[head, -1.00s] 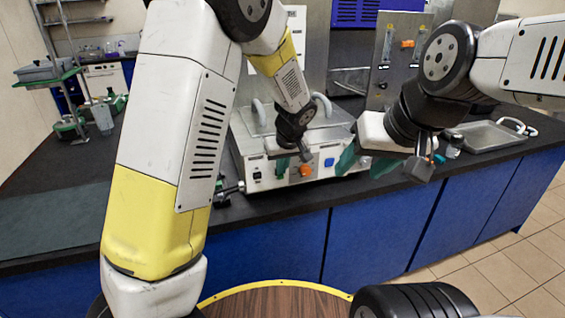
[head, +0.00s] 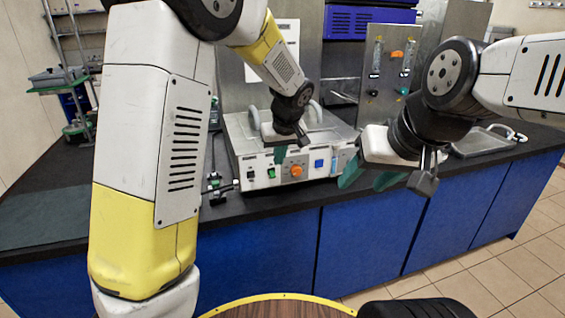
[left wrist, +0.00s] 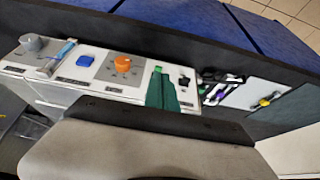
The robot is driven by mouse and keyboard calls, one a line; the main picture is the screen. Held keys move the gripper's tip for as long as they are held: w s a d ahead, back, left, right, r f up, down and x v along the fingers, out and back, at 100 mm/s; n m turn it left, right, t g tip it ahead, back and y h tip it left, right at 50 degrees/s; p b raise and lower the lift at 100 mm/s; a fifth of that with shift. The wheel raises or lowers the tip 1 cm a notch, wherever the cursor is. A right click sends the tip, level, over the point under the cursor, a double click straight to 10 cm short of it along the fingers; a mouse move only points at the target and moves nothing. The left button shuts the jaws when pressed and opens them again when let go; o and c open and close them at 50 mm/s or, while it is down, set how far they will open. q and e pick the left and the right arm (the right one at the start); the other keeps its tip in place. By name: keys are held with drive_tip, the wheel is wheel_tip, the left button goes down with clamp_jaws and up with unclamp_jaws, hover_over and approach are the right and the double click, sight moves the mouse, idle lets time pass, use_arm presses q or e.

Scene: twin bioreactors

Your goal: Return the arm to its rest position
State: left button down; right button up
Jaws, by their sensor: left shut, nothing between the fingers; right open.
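My left gripper (head: 281,154) hangs in front of a white bench unit in the head view, its green fingers pointing down near the unit's front panel. In the left wrist view the green fingers (left wrist: 163,92) are together with nothing between them, beside the unit's orange knob. My left arm is bent, with its large white and yellow link filling the left of the head view. My right gripper (head: 366,175) is open and empty, to the right of the unit and in front of the bench, its two green fingers apart.
The white unit (head: 256,172) has an orange knob, a blue button and a metal top with handles. A metal panel (head: 389,72) with flow tubes stands behind. A metal tray (head: 478,143) lies at the right. Black clamps (head: 217,188) lie left of the unit. Floor (head: 500,265) shows at right.

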use_arm(q)
drive_tip(key=shift+s+r, duration=0.2)
drive_tip(key=shift+r, duration=0.05)
drive_tip(key=s+a+r+m+h, duration=0.1)
drive_tip(key=s+a+r, duration=0.3)
drive_tip(key=s+a, duration=0.15)
drive_tip(key=s+a+r+h, duration=0.2)
drive_tip(key=s+a+r, duration=0.2)
drive_tip(key=s, duration=0.3)
drive_tip(key=s+a+r+m+t, duration=0.1)
drive_tip(key=s+a+r+m, duration=0.1)
drive_tip(key=s, duration=1.3)
drive_tip(key=shift+a+r+m+t+h, duration=0.15)
drive_tip(key=shift+a+m+t+h, duration=0.2)
drive_tip(key=shift+m, duration=0.25)
drive_tip(key=shift+w, duration=0.1)
